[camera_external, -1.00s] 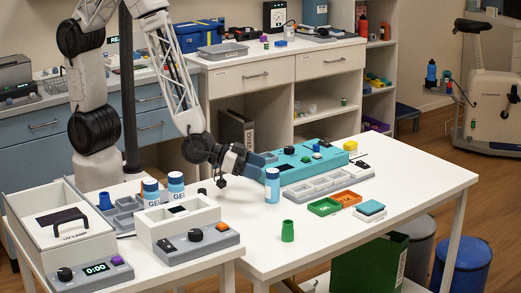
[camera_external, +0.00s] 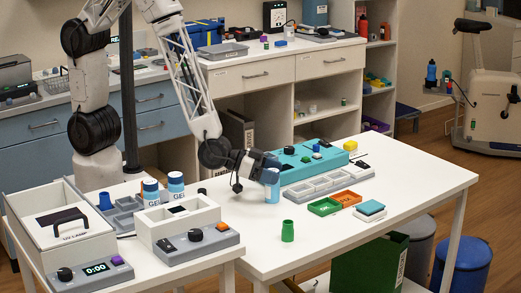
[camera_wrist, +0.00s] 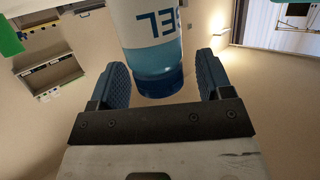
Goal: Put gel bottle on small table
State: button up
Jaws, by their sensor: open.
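A gel bottle (camera_external: 272,194) with a pale blue body stands upright on the large white table (camera_external: 400,190). In the wrist view the bottle (camera_wrist: 150,35) shows a white label with dark letters and a blue cap, upside down. My gripper (camera_external: 266,167) is at its upper part, partly hiding it. In the wrist view my gripper (camera_wrist: 162,72) is open, with one blue pad on each side of the cap and small gaps showing.
The small table also holds a lidded white box (camera_external: 70,222), a timer unit (camera_external: 92,270), a grey-white device (camera_external: 190,232) and grey trays. Near the bottle are a green cup (camera_external: 287,231), a teal device (camera_external: 320,158), a grey compartment tray (camera_external: 325,186) and small green and orange trays.

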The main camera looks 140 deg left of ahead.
jog(key=c, duration=1.1)
jog(key=shift+r, duration=0.15)
jog(key=shift+r, duration=0.75)
notch_tip(320, 180, up, 2)
jog(key=s+d, duration=0.2)
jog(key=s, duration=0.2)
jog(key=s+d, duration=0.3)
jog(key=s, duration=0.2)
jog(key=s+d+r, duration=0.1)
jog(key=s+d, duration=0.1)
jog(key=s, duration=0.3)
jog(key=shift+s+d+r, duration=0.1)
jog(key=shift+s+d, duration=0.05)
